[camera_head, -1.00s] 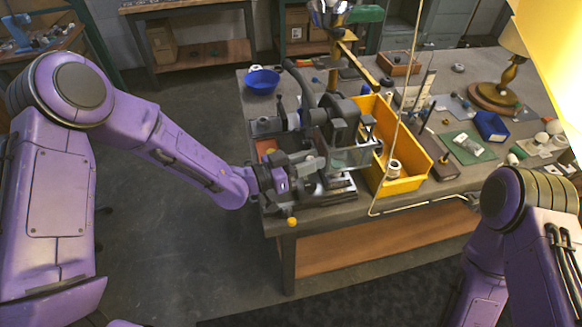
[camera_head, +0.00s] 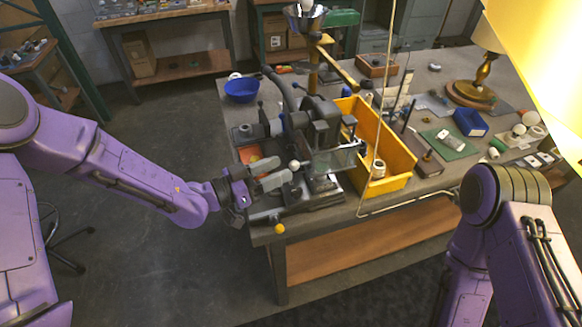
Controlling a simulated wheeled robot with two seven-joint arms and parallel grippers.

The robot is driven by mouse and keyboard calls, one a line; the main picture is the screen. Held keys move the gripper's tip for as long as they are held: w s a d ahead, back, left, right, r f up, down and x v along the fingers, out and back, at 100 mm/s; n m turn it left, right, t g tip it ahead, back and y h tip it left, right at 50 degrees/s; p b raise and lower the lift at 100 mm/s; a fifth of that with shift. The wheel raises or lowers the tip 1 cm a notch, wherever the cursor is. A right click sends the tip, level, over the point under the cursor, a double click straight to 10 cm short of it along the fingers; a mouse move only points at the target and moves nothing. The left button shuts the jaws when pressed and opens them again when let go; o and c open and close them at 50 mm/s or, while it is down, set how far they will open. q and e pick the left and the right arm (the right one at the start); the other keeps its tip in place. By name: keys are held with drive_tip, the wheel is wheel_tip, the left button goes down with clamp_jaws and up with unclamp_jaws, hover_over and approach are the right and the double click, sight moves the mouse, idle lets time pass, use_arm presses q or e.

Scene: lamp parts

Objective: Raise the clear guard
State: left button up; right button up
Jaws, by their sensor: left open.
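The clear guard (camera_head: 340,158) is a see-through panel on the front of the grey bench machine (camera_head: 312,130), above the machine's bed. A small pale round knob (camera_head: 294,165) shows at the guard's left side. My left gripper (camera_head: 290,178) is at the machine's front left, with its grey fingers pointing right. The fingers are apart and lie just below and left of the knob. I cannot tell whether they touch the knob or the guard. My right arm (camera_head: 490,215) is at the lower right, and its gripper is out of view.
A yellow bin (camera_head: 395,160) stands right of the machine, with a thin cord (camera_head: 383,100) hanging in front of it. A blue bowl (camera_head: 241,90) is at the table's back left. A yellow knob (camera_head: 279,229) sticks out at the front edge. A lamp (camera_head: 480,75) stands at the back right.

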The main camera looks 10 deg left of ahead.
use_arm(q)
drive_tip(key=v, duration=0.5)
drive_tip(key=shift+s+a+b, duration=0.15)
drive_tip(key=shift+s+b, duration=0.05)
drive_tip(key=shift+b, duration=0.15)
drive_tip(key=w+a+f+n+t+y, duration=0.3)
drive_tip(key=a+f+n+y, duration=0.3)
drive_tip(key=f+n+y, duration=0.3)
drive_tip(key=s+a+f+n+g+y+b, duration=0.1)
drive_tip(key=s+a+f+n+g+y, duration=0.1)
drive_tip(key=s+a+f+n+y, duration=0.3)
drive_tip(key=s+f+g+b, duration=0.1)
drive_tip(key=s+f+g, duration=0.1)
drive_tip(key=f, duration=0.5)
drive_tip(key=s+a+f+g+y+b, duration=0.1)
drive_tip(key=s+a+f+g+y, duration=0.1)
drive_tip(key=s+f, duration=0.5)
drive_tip(key=s+a+f+n+g+y+b, duration=0.1)
drive_tip(key=s+f, duration=0.6)
drive_tip(key=s, duration=0.7)
drive_tip(key=a+g+y, duration=0.1)
drive_tip(key=a+g, duration=0.1)
drive_tip(key=g, duration=0.1)
drive_tip(key=shift+s+f+b, duration=0.2)
drive_tip(key=shift+b, duration=0.1)
